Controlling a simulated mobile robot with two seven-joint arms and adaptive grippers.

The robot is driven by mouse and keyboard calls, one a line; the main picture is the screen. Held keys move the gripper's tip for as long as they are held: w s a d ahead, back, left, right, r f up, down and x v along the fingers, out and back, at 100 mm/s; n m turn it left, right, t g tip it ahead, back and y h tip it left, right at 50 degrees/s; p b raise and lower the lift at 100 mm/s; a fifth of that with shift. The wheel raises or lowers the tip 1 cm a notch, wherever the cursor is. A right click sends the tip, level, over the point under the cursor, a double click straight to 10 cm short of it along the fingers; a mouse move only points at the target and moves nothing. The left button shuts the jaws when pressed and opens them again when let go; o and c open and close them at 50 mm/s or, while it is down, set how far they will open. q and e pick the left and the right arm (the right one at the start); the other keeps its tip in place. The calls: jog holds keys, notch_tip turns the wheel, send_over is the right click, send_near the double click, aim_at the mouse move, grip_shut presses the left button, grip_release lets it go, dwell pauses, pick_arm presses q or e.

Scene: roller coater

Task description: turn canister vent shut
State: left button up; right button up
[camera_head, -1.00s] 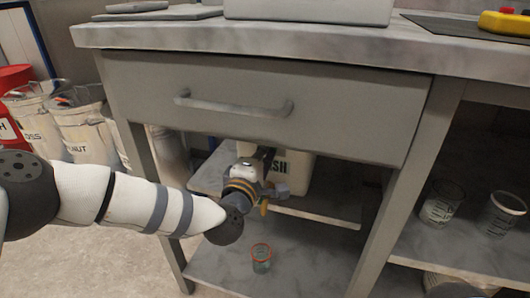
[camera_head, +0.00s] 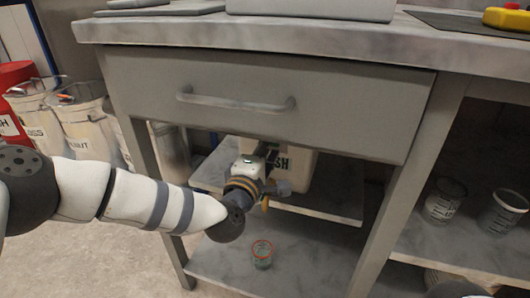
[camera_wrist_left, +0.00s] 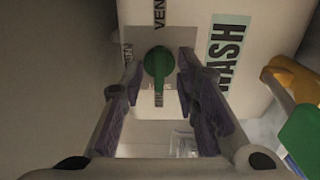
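The white canister (camera_head: 300,170) stands on the raised shelf under the drawer, with a "WASH" label on its face. In the left wrist view, the canister face (camera_wrist_left: 205,15) carries a green vent knob (camera_wrist_left: 158,62) on a grey plate, its narrow end pointing down the picture. "VEN" lettering shows above the knob; the smaller markings are too dim to read. My left gripper (camera_head: 270,158) is at the canister. In the left wrist view the left gripper (camera_wrist_left: 158,78) is open, one finger on each side of the knob, with gaps visible. My right gripper is not in view.
A yellow and green part (camera_wrist_left: 295,85) sits right of the left gripper in the wrist view. The drawer (camera_head: 270,95) and worktop (camera_head: 250,35) are above my arm. A red-rimmed glass (camera_head: 262,254) stands on the lower shelf (camera_head: 310,270). Table legs flank the opening.

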pick_arm(q)
jog(key=v, duration=1.1)
jog(key=shift+s, duration=0.35)
jog(key=shift+a, duration=0.1)
